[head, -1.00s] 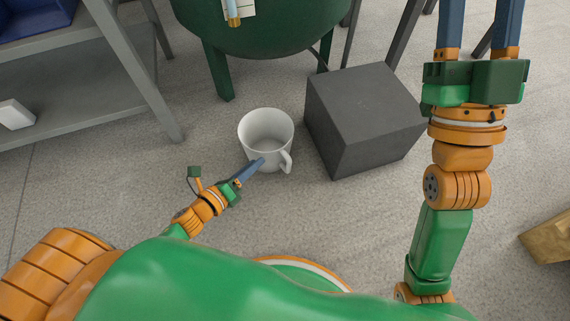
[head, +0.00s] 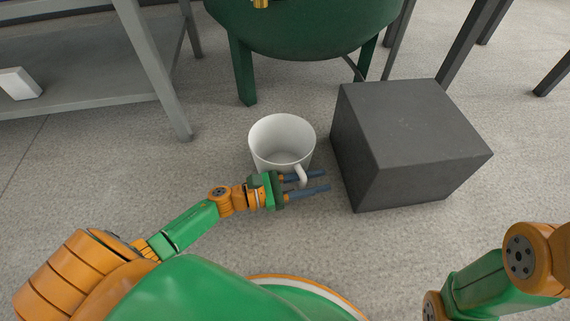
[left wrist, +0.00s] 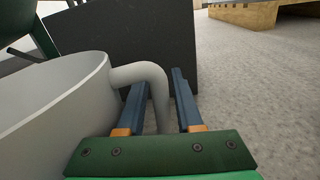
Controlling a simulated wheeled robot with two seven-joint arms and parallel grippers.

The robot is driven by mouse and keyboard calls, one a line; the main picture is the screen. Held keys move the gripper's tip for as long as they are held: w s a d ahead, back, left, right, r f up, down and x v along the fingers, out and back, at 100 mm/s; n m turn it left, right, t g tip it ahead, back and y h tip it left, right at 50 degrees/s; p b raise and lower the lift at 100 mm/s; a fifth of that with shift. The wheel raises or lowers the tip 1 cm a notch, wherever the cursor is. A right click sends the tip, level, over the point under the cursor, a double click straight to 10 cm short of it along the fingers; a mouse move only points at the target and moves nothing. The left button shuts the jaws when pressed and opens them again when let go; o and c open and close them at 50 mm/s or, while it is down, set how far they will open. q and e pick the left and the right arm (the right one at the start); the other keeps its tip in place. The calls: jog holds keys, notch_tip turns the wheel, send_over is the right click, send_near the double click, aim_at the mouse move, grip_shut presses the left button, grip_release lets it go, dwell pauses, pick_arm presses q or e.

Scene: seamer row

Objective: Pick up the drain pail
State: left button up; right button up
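The drain pail (head: 280,140) is a white, mug-shaped vessel with one looped side handle. It stands upright on the floor and looks empty inside. My left gripper (head: 326,180) is low beside its near side, with two blue fingers apart and pointing right. In the left wrist view the pail (left wrist: 50,115) fills the left side, and its handle (left wrist: 150,76) bends down between the open fingers. I see a gap between the handle and the right finger; contact with the left finger cannot be told. My right gripper is out of view.
A dark grey block (head: 405,135) stands on the floor just right of the pail. Behind is a green round vessel on legs (head: 305,35). A grey shelf rack (head: 150,65) is at the left. Wooden crate-like pieces (left wrist: 245,14) show in the wrist view.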

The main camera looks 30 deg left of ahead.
pick_arm(q)
grip_shut()
dwell(1.4)
